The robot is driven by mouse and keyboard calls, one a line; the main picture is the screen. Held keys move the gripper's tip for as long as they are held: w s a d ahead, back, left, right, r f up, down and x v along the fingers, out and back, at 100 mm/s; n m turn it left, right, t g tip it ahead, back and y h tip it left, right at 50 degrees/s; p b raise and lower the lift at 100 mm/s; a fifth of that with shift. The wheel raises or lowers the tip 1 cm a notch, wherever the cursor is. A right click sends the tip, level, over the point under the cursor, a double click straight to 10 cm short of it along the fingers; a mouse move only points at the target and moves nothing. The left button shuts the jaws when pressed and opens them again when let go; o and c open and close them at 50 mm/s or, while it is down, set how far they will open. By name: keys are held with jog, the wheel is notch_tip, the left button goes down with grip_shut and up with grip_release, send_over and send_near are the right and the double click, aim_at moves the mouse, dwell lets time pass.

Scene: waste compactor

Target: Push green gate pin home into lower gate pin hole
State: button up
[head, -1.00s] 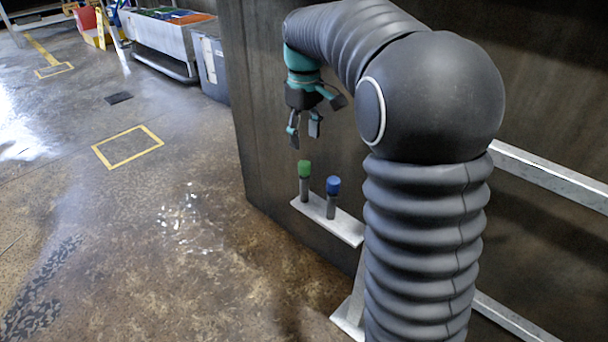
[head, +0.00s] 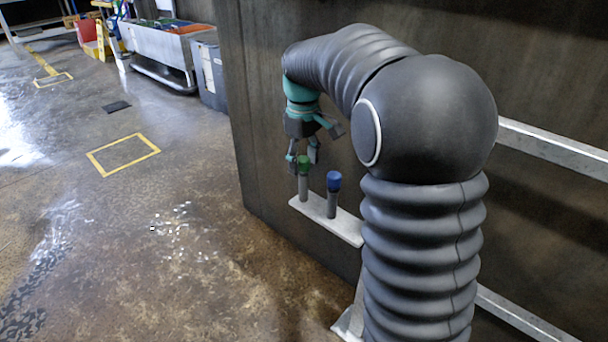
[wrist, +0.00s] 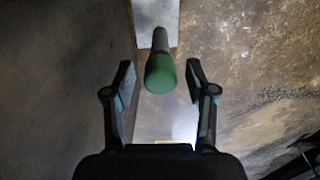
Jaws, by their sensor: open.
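The green gate pin (head: 303,187) stands upright on a pale shelf (head: 345,226), its green head at the top and a grey shaft below. My gripper (head: 304,163) points down from above, with its fingertips at the height of the green head. In the wrist view the green head (wrist: 160,74) lies between my two open fingers (wrist: 160,85), with a gap on each side. The gripper holds nothing. I see no gate pin hole in these frames.
A blue-headed pin (head: 333,195) stands on the shelf, close to the right of the green one. The dark metal wall (head: 262,130) rises right behind the shelf. The floor (head: 120,250) to the left is open.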

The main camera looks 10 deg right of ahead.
grip_shut()
jog(key=shift+r, duration=0.2)
notch_tip(320, 180, up, 10)
jog(key=p, duration=0.9)
jog(key=shift+p, duration=0.35)
dwell(0.5)
dwell(0.5)
